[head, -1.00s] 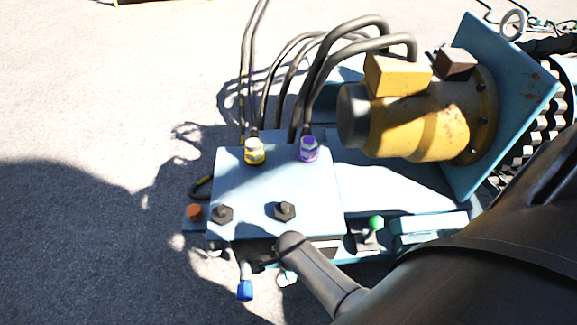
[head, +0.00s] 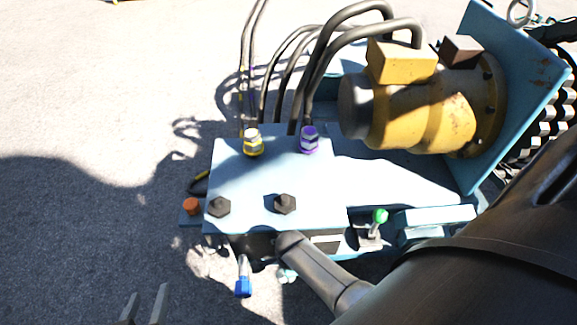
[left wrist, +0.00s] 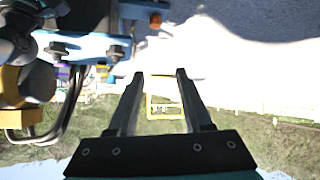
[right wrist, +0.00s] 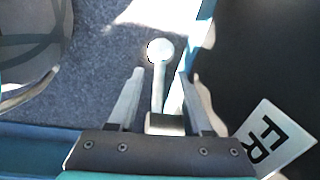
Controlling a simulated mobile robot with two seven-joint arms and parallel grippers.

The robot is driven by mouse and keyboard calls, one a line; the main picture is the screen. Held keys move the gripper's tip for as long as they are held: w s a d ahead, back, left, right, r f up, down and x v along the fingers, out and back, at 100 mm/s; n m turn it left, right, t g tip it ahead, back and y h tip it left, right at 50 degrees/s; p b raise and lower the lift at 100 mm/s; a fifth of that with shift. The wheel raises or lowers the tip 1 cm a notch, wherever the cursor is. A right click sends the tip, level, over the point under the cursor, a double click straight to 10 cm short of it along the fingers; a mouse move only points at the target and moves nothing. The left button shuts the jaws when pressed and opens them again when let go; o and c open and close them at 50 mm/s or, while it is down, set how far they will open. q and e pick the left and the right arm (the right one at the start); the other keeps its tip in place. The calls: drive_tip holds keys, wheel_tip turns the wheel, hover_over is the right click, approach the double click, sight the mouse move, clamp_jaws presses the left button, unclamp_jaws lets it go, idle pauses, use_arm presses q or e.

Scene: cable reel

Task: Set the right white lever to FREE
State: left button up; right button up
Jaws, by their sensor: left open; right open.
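In the right wrist view, a white lever with a round knob (right wrist: 160,50) stands between the fingers of my right gripper (right wrist: 160,80). The gripper is open around it, and I cannot tell whether a finger touches it. In the head view, a pale knob (head: 288,275) shows below the light blue block, partly behind my dark arm. The right gripper is hidden there. My left gripper (head: 145,305) is open and empty at the bottom left, apart from the machine; its open fingers also show in the left wrist view (left wrist: 160,85).
A blue-ended lever (head: 243,287) hangs left of the pale knob. A green-knobbed lever (head: 380,216) stands to the right. The light blue block (head: 250,180) carries bolts and hose fittings beside a yellow motor (head: 410,110).

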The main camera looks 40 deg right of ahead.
drive_tip(key=shift+w+f+b, duration=0.1)
drive_tip(key=shift+f+b, duration=0.6)
drive_tip(key=shift+f, duration=0.2)
drive_tip(key=shift+f+b, duration=0.35)
drive_tip(key=shift+f, duration=0.1)
use_arm(q)
drive_tip(key=shift+d+r+n+t+h+b, duration=0.1)
drive_tip(key=shift+d+r+t+h, duration=0.3)
drive_tip(key=shift+d+t, duration=0.4)
drive_tip(key=shift+d+r+n+t+h+b, duration=0.1)
drive_tip(key=shift+d+r+t+h, duration=0.4)
drive_tip(key=shift+t, duration=0.35)
drive_tip(key=shift+d+r+n+t+h+b, duration=0.1)
drive_tip(key=shift+d+r+t+h, duration=0.25)
drive_tip(key=shift+d+t, duration=0.45)
use_arm(e)
drive_tip(key=shift+d+f, duration=0.1)
drive_tip(key=shift+f, duration=0.2)
clamp_jaws()
use_arm(q)
drive_tip(key=shift+s, duration=0.1)
